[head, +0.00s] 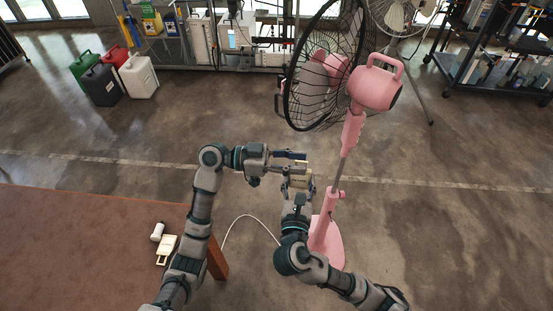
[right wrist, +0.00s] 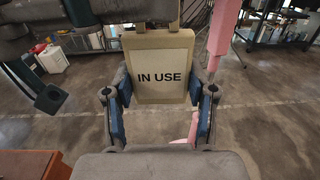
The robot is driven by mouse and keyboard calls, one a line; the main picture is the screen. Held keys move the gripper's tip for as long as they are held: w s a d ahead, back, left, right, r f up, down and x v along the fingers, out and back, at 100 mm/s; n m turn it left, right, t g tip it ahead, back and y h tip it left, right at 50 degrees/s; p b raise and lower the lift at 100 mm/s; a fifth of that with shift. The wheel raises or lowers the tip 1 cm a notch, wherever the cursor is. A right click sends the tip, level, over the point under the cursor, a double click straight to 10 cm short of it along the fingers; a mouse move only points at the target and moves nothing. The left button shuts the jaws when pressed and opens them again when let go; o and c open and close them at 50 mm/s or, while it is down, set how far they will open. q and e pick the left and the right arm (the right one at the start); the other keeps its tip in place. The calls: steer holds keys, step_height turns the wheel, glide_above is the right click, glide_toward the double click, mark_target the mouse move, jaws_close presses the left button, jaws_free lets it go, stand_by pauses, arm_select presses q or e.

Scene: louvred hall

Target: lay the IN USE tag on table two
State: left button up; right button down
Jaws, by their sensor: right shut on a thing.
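The cream IN USE tag (right wrist: 160,62) is upright between the blue-padded fingers of my right gripper (right wrist: 160,105), its black lettering facing the wrist camera. In the head view the tag (head: 300,182) is small, beside the pink fan's stand. My right gripper (head: 299,191) is shut on it. My left gripper (head: 291,163) is right at the tag's upper end; whether its fingers touch or grip the tag is unclear. A brown table (head: 80,240) stands at the lower left; no table number shows. Both grippers are beyond its right edge, over the floor.
A cream tag-like piece (head: 166,249) and a white cylinder (head: 157,232) lie near the table's right end; the rest of its visible top is bare. The pink fan (head: 375,88) stands close right of my grippers. A white cable (head: 240,219) curves across the floor. Canisters (head: 138,75) stand farther back.

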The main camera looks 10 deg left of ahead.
arm_select(q)
steer(key=shift+d, duration=0.65)
steer(key=shift+a, duration=0.1)
jaws_close()
arm_select(e)
steer(key=shift+c, duration=1.4)
jaws_free()
